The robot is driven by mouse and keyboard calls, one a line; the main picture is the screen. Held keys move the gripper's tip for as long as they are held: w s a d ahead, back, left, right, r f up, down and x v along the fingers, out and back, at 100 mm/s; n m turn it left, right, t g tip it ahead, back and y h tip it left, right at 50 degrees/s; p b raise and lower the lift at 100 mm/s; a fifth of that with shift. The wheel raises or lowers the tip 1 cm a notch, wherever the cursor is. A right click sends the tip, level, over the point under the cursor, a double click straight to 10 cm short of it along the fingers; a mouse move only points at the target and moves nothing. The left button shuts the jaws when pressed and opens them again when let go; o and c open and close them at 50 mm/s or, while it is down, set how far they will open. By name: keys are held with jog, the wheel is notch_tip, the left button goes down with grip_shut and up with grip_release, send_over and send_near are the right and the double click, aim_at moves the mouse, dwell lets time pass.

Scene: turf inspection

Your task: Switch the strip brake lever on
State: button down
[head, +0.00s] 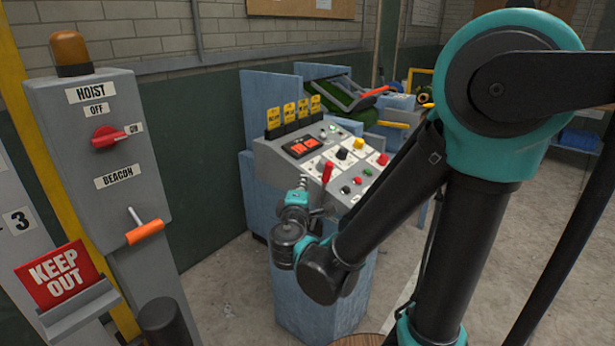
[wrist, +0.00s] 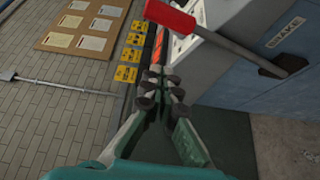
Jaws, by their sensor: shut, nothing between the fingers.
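The brake lever shows in the wrist view as a red grip (wrist: 170,18) on a dark metal bar, which runs down right to a dark pivot beside a "BRAKE" label (wrist: 286,32) on a blue panel. In the head view, a red upright grip (head: 327,172) at the console's near edge appears to be this lever; its bar and label are hidden there. My gripper (wrist: 162,90) is shut and empty, its fingertips together, apart from the grip, which lies above them in the wrist view. In the head view my gripper (head: 303,183) is just left of the red grip.
The grey control console (head: 280,170) carries knobs, buttons, a red display and yellow tags (head: 290,111). Left stands a hoist post (head: 60,130) with a red knob and an orange-handled lever (head: 145,232). A red "KEEP OUT" sign (head: 57,273) is at lower left.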

jog(key=shift+s+a+f, duration=0.15)
jog(key=shift+s+a, duration=0.05)
jog(key=shift+s, duration=0.8)
jog(key=shift+s+a+f, duration=0.1)
jog(key=shift+s+a, duration=0.1)
jog(key=shift+s, duration=0.75)
jog(key=shift+d, duration=0.1)
jog(key=d+f+m+g+h, duration=0.2)
jog(key=d+f+m+g, duration=0.15)
jog(key=d+f, duration=0.35)
jog(key=d+f+m+g+h, duration=0.1)
jog(key=d+f+m+g, duration=0.25)
jog(key=d, duration=0.55)
jog(key=s+d+f+m+g+y, duration=0.3)
jog(key=s+f+m+g+y, duration=0.2)
jog(key=s+f+m, duration=0.4)
jog(key=shift+s+d+f+g, duration=0.35)
jog(key=shift+s+f+g, duration=0.05)
jog(key=shift+s+g, duration=0.55)
jog(key=c, duration=2.3)
grip_release()
